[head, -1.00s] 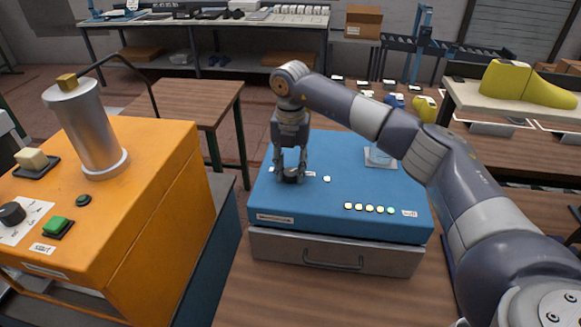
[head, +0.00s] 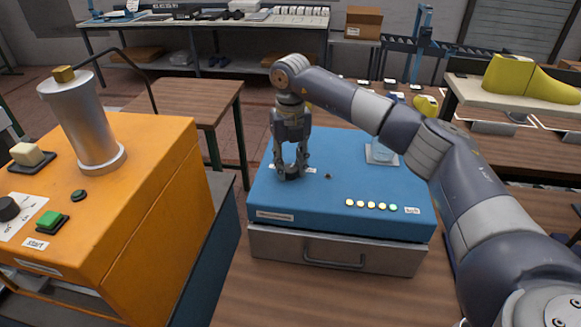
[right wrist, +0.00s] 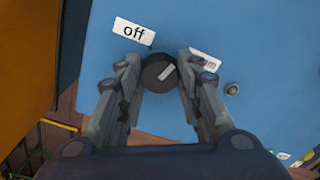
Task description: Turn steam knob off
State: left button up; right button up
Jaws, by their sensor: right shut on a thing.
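The black steam knob (right wrist: 157,80) is on top of the blue machine (head: 350,160). In the right wrist view it sits between my two fingers, which touch it on both sides. Its pale pointer mark slants to the upper right. A white "off" label (right wrist: 133,31) lies above and left of the knob. A second label (right wrist: 207,60), ending in "m", is partly hidden by the right finger. In the head view my right gripper (head: 290,174) points down and is shut on the knob. My left gripper is out of view.
A small dark lamp (head: 328,176) is right of the knob. Several lit round buttons (head: 367,205) line the machine's front edge. An orange machine (head: 130,180) with a silver cylinder (head: 82,122) stands on the left. A brown table (head: 185,105) stands behind.

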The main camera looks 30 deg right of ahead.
aim_at(291, 168)
jog(key=n+b, duration=0.1)
jog(key=n, duration=0.5)
jog(key=shift+n, duration=0.3)
jog(key=n+b, duration=0.1)
jog(key=n, duration=0.5)
dwell(0.3)
jog(key=o, duration=1.1)
jog(key=shift+c, duration=0.2)
jog(key=shift+r, duration=0.1)
notch_tip(291, 168, up, 12)
